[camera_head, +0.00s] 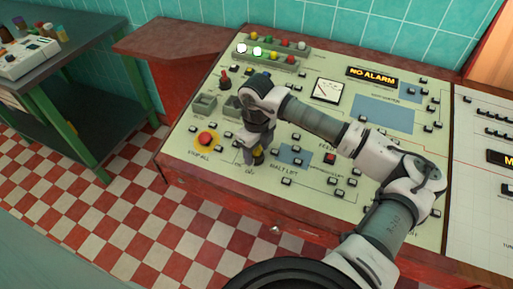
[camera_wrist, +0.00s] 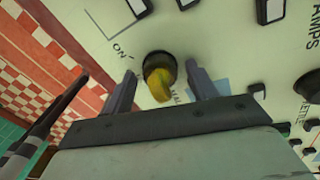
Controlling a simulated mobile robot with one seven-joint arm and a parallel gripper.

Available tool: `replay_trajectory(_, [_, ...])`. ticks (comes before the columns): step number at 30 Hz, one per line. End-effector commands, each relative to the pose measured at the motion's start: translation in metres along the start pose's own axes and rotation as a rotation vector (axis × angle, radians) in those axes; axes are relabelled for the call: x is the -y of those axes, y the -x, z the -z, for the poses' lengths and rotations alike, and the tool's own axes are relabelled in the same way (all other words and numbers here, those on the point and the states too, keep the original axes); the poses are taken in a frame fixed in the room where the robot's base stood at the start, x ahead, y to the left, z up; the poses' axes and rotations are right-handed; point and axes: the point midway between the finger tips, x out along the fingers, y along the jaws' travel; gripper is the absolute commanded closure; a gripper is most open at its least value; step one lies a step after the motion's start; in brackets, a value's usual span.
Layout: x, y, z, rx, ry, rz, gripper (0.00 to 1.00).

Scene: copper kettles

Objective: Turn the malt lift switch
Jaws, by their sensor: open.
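The malt lift switch is a yellow rotary knob on a dark round base (camera_wrist: 159,77) in the wrist view, with "ON" printed beside it and part of another label partly hidden. In the head view, the yellow knob (camera_head: 258,156) shows just under my gripper, near the "MALT LIFT" lettering. My gripper (camera_wrist: 158,82) is open, with one finger on each side of the knob. A gap shows between each finger and the knob, and I cannot tell whether either touches it. In the head view my gripper (camera_head: 255,153) points down at the panel and hides part of the knob.
The cream control panel (camera_head: 300,115) carries many small black buttons. A red stop button (camera_head: 206,139) on a yellow disc stands left of my gripper. A gauge (camera_head: 328,91) and a "NO ALARM" display (camera_head: 371,76) sit farther back. A dark green table (camera_head: 75,72) stands at the left.

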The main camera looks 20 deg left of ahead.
Motion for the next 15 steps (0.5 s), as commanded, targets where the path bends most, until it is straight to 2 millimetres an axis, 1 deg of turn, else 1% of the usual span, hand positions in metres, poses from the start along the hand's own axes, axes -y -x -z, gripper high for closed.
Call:
replay_trajectory(2, [0.0001, 0.0000, 0.0000, 0.000, 0.000, 0.000, 0.42])
replay_trajectory(5, [0.0001, 0.0002, -0.0001, 0.000, 0.000, 0.000, 0.54])
replay_trajectory(12, [0.0001, 0.0004, -0.0001, 0.000, 0.000, 0.000, 0.86])
replay_trajectory(13, [0.0001, 0.0005, -0.0001, 0.000, 0.000, 0.000, 0.87])
replay_trajectory(15, [0.0001, 0.0004, -0.0001, 0.000, 0.000, 0.000, 0.87])
